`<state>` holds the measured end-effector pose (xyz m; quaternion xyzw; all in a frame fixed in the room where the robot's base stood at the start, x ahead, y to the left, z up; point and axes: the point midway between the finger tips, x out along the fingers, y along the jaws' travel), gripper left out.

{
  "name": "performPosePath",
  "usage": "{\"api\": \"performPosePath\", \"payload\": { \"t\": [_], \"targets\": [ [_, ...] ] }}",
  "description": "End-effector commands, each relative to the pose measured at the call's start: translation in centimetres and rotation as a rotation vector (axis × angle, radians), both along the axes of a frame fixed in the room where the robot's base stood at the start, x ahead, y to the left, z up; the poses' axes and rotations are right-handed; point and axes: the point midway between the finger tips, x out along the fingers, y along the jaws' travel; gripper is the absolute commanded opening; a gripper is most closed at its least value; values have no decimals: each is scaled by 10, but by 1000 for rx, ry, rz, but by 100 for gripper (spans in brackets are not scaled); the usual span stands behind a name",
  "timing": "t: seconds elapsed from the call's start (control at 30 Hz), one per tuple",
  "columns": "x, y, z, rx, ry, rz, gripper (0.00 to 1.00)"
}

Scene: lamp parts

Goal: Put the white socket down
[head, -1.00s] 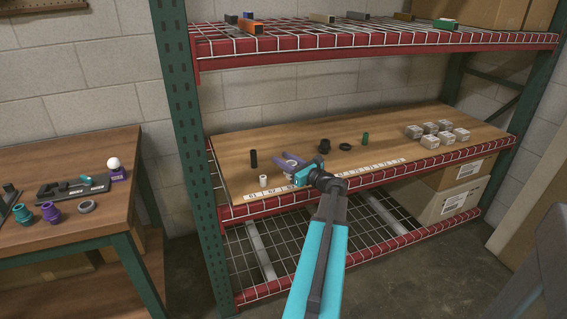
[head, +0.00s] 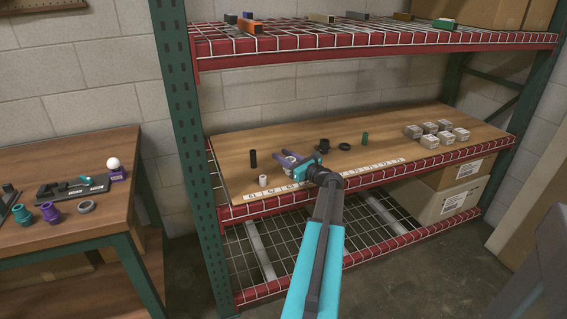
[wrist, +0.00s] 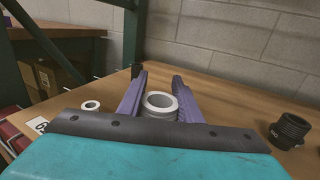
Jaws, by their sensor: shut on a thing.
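The white socket (wrist: 160,104) is a short ringed tube standing upright between the purple fingers of my gripper (wrist: 158,76) in the wrist view. My gripper is shut on it, with a finger along each side. In the head view my gripper (head: 282,156) is low over the wooden shelf board (head: 225,152), between a black tube and a black fitting. The socket's lower part is hidden behind my teal gripper body, so I cannot tell whether it touches the board.
A smaller white ring-shaped part (wrist: 91,105) stands left of the fingers. The upright black tube (head: 253,158) is behind it. The black threaded fitting (wrist: 288,131) is at right. Several grey boxes (head: 430,133) stand farther right. A numbered label strip (head: 375,166) lines the front edge.

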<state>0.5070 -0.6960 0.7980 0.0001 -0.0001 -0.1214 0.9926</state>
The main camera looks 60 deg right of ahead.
Motion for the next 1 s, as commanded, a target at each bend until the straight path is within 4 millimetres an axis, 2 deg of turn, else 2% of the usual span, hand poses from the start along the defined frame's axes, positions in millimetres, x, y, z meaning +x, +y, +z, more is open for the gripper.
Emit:
{"api": "performPosePath", "payload": {
  "t": [0.23, 0.73, 0.77, 0.8, 0.87, 1.0],
  "targets": [
    [0, 0, -25, 2, -1, 1, 9],
    [1, 1, -31, 1, -1, 1, 9],
    [1, 1, -30, 1, -1, 1, 36],
    [1, 1, -30, 1, -1, 1, 43],
    [1, 1, -30, 1, -1, 1, 50],
    [1, 1, -30, 1, 0, 1, 50]
  ]
}}
